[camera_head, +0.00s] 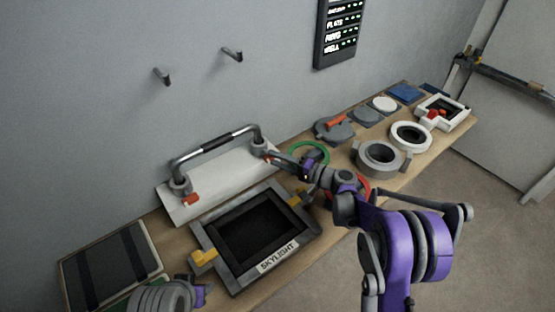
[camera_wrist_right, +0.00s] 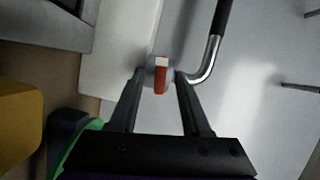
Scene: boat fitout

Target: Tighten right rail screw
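The grab rail (camera_head: 215,143), a bent metal bar with a black grip, stands on a white panel (camera_head: 222,178) against the wall. The right rail screw (camera_wrist_right: 160,76), with a red and white head, is at the rail's right foot. My right gripper (camera_wrist_right: 159,74) is open, with one finger on each side of the screw and a gap showing on both sides. In the head view the right gripper (camera_head: 274,155) reaches the right foot and partly hides the screw. The left red screw (camera_head: 190,200) shows at the left foot. My left arm shows only at the bottom left; its fingers are not visible.
A dark skylight frame (camera_head: 296,252) with yellow clips lies in front of the panel. A green ring (camera_head: 309,146) lies close to my right arm. Grey and white round fittings (camera_head: 381,157) fill the bench to the right. Wall hooks (camera_head: 232,54) stick out above.

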